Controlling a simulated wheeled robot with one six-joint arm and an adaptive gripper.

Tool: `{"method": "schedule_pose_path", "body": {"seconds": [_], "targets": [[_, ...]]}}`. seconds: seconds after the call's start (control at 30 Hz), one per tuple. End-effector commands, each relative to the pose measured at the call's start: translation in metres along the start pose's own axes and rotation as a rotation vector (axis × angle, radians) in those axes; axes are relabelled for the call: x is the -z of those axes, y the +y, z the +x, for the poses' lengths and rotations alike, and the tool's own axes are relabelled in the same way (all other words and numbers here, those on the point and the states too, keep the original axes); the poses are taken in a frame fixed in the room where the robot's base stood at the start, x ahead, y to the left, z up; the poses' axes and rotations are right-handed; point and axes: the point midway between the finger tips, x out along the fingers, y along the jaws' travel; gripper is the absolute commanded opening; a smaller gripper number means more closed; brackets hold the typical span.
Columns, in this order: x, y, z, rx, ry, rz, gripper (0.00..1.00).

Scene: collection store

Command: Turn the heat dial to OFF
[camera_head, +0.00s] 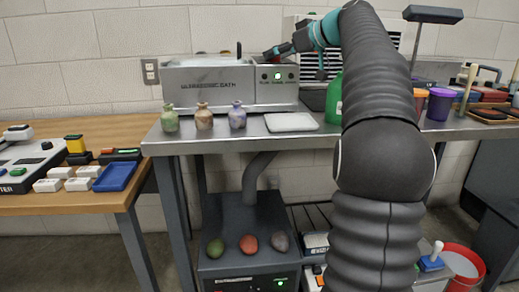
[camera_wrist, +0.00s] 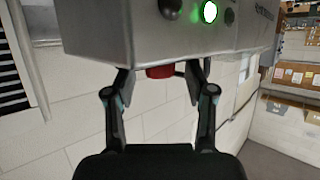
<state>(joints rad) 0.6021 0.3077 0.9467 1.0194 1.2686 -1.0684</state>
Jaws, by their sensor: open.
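The ultrasonic bath (camera_head: 207,89) is a grey metal box on the steel bench in the head view. Its right-hand panel (camera_head: 277,94) has a green light and small dark controls. In the wrist view a dark round knob (camera_wrist: 171,8) sits beside a lit green light (camera_wrist: 209,12) at the top edge. Which control is the heat dial, and its setting, cannot be read. My gripper (camera_head: 268,55) is at the panel's top edge; its fingers (camera_wrist: 158,74) are apart. A red part (camera_wrist: 160,72) shows between them, and contact with it cannot be told.
Small vases (camera_head: 204,117) and a white tray (camera_head: 291,122) stand in front of the bath. A green bottle (camera_head: 333,101) stands right of it, partly behind my arm. Purple (camera_head: 440,104) and orange tubs stand further right. A wooden table (camera_head: 125,135) is at the left.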

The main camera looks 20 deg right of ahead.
Motion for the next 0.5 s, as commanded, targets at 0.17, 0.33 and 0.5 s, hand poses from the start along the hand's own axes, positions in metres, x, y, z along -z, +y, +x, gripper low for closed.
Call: {"method": "schedule_pose_path", "body": {"seconds": [0.17,0.33,0.5], "targets": [[-0.0009,-0.0044,0.0008,-0.136,0.0,0.054,0.55],[0.0008,-0.0063,0.0012,-0.266,0.0,0.109,0.55],[0.0019,-0.0072,0.0011,-0.389,0.001,0.159,0.55]]}}
